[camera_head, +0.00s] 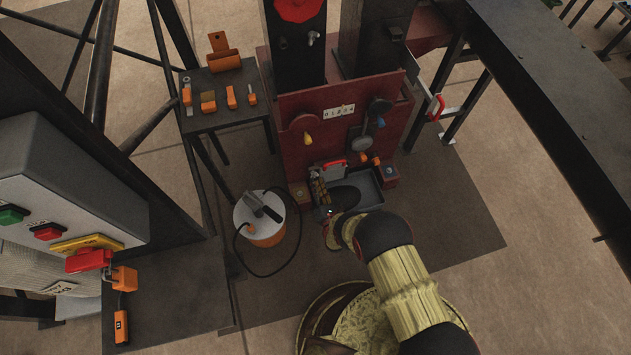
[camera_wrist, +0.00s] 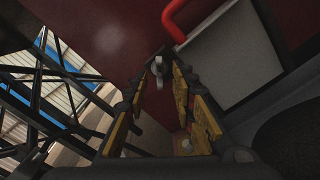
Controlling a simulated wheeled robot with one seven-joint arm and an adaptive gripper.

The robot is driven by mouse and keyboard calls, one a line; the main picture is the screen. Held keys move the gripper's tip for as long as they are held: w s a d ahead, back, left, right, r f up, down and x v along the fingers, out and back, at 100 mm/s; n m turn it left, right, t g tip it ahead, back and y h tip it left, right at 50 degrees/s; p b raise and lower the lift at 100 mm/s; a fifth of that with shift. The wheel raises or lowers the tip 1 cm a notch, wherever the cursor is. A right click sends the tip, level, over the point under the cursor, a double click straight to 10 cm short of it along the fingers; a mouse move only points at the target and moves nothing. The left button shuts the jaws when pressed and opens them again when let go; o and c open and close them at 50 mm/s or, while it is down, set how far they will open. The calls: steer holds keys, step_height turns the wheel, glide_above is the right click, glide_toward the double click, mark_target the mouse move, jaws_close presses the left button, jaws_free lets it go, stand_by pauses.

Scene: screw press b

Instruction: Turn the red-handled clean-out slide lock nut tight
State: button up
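The clean-out slide shows in the wrist view as a pale grey plate (camera_wrist: 240,62) with a red bar handle (camera_wrist: 172,20). A small grey winged nut (camera_wrist: 158,72) stands left of the plate against the dark red press wall. My gripper (camera_wrist: 163,68) has its yellow-padded fingers apart, with the nut between the tips; I cannot tell whether a pad touches it. In the head view, my gripper (camera_head: 317,177) is low at the press front, just left of the red handle (camera_head: 334,164). The nut is not distinguishable there.
A dark tray (camera_head: 367,199) lies right beside my gripper. A white-and-orange bucket (camera_head: 262,226) with a black cable stands to the left. A small tool table (camera_head: 225,112) stands behind it. Another red handle (camera_head: 436,107) is on the press's right side.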

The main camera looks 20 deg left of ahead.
mark_target(314, 176)
steer(key=shift+x, duration=1.2)
steer(key=shift+c, duration=1)
steer(key=c, duration=0.4)
jaws_close()
